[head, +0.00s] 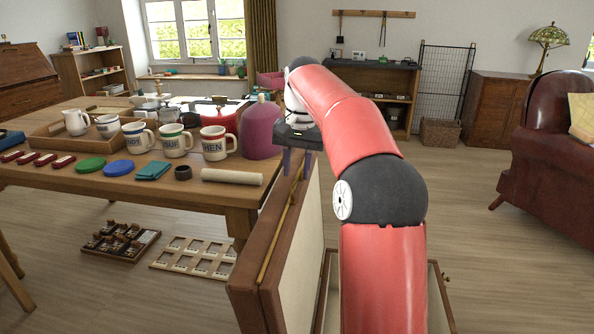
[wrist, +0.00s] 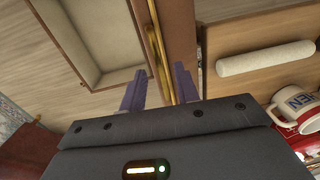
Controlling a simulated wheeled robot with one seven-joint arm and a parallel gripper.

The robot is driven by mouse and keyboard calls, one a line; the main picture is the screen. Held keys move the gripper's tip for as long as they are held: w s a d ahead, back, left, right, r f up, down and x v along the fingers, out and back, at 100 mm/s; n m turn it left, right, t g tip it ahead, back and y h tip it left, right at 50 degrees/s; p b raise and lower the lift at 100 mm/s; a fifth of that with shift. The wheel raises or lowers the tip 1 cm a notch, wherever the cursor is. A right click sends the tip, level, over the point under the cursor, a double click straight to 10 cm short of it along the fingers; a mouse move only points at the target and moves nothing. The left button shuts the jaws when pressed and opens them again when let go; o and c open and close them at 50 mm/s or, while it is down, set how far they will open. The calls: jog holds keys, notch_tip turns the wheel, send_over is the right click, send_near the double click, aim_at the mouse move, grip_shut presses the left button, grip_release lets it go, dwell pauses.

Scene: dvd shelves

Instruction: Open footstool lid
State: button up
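The footstool lid (head: 303,242) stands steeply raised in the head view, with a brown frame, a pale panel and a brass strip along its edge. The open footstool box (head: 440,297) is partly hidden behind my arm; its pale, empty interior shows in the wrist view (wrist: 90,45). My gripper (head: 297,163) is at the top of the lid, near the table side. In the wrist view its two purple fingers (wrist: 158,88) are spread apart, with the lid's brass-stripped edge (wrist: 160,45) between them. I cannot tell whether either finger touches the lid.
The wooden table (head: 215,190) beside the lid holds mugs (head: 215,143), a purple rounded object (head: 262,128) and a pale roll (head: 232,177). Trays (head: 195,258) lie on the floor at left. A leather armchair (head: 548,160) stands at right, with clear floor before it.

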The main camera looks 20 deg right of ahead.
jog(key=shift+f, duration=0.6)
grip_shut()
jog(key=s+d+t+y+b, duration=0.1)
jog(key=s+d, duration=0.4)
jog(key=d, duration=0.2)
jog(key=s+d+f+t+y, duration=0.1)
jog(key=s+d+y, duration=0.1)
jog(key=s+d, duration=0.3)
jog(key=d, duration=0.2)
jog(key=shift+d+y+b, duration=0.3)
jog(key=shift+d+b, duration=0.05)
jog(key=shift+d, duration=0.05)
jog(key=shift+f, duration=0.1)
